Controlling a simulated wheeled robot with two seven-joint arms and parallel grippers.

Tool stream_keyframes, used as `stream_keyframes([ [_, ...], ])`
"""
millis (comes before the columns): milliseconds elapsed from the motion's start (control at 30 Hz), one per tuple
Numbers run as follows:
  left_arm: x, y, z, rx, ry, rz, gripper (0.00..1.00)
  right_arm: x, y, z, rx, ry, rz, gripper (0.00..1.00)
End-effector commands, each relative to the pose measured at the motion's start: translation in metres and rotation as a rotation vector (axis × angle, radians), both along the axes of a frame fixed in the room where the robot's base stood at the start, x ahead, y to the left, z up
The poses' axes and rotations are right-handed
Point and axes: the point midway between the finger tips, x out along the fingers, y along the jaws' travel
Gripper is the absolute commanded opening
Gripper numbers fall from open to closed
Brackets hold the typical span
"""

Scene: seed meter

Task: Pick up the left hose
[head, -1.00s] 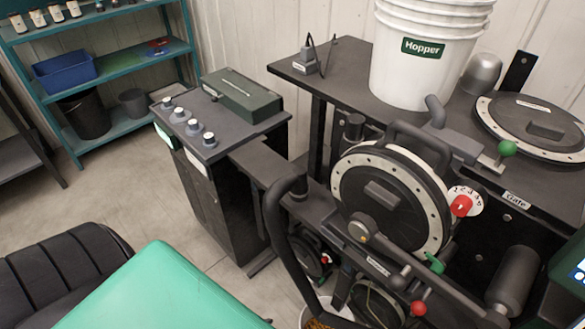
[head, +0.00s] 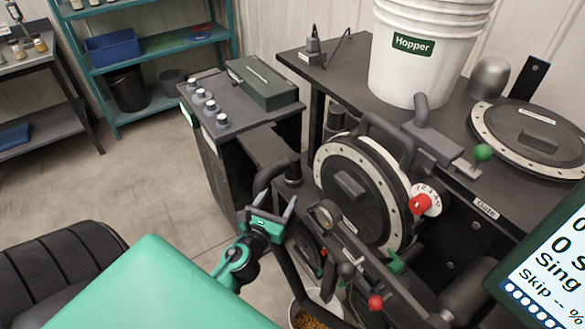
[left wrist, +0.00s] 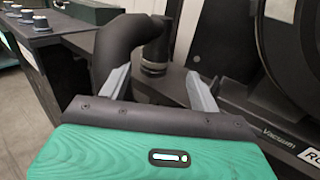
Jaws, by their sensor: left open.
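The left hose (head: 266,178) is a thick black tube that arches up beside the seed disc housing; its lower part is partly hidden behind my gripper. My left gripper (head: 274,208) is open and empty, with its two pale fingers pointing up toward the hose's bend. In the left wrist view, the hose (left wrist: 116,46) rises just beyond the left fingertip and a ribbed collar (left wrist: 154,60) shows between the fingers (left wrist: 157,82). Whether a finger touches the hose I cannot tell. My right gripper is not in view.
The round disc housing (head: 350,187) and a rail with a red knob (head: 375,303) stand close to the right. A control cabinet (head: 225,112) is behind, and a bucket of seed (head: 305,318) is below. Open floor (head: 150,190) lies to the left.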

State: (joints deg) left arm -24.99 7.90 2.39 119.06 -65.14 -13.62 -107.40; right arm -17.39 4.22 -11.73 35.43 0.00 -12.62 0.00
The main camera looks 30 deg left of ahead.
Motion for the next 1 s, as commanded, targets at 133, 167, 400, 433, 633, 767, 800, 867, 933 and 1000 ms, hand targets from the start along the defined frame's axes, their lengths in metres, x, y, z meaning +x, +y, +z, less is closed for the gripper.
stream_keyframes([
  [133, 0.026, 0.005, 0.003, -0.001, -0.001, 0.0, 0.63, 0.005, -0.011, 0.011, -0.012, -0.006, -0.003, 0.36],
  [167, 0.032, 0.006, 0.003, -0.001, -0.001, 0.0, 0.63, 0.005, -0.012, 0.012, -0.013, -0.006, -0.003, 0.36],
  [400, 0.062, 0.013, 0.001, -0.004, 0.0, 0.001, 0.63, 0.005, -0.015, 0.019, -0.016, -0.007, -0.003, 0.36],
  [433, 0.064, 0.013, 0.001, -0.004, 0.0, 0.001, 0.63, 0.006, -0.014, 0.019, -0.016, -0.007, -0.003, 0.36],
  [633, 0.074, 0.016, 0.002, -0.004, 0.001, 0.001, 0.63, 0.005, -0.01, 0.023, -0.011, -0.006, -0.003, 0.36],
  [767, 0.091, 0.021, 0.005, -0.006, -0.001, 0.002, 0.63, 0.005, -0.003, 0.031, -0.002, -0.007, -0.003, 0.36],
  [800, 0.096, 0.023, 0.005, -0.006, 0.001, 0.002, 0.63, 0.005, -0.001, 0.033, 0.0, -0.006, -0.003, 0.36],
  [867, 0.104, 0.025, 0.004, -0.006, 0.0, 0.001, 0.63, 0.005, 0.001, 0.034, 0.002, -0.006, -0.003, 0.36],
  [933, 0.111, 0.026, 0.004, -0.005, 0.0, 0.001, 0.63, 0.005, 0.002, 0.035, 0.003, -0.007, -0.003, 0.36],
  [1000, 0.115, 0.027, 0.003, -0.005, 0.001, 0.001, 0.63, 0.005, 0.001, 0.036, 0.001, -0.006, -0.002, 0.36],
])
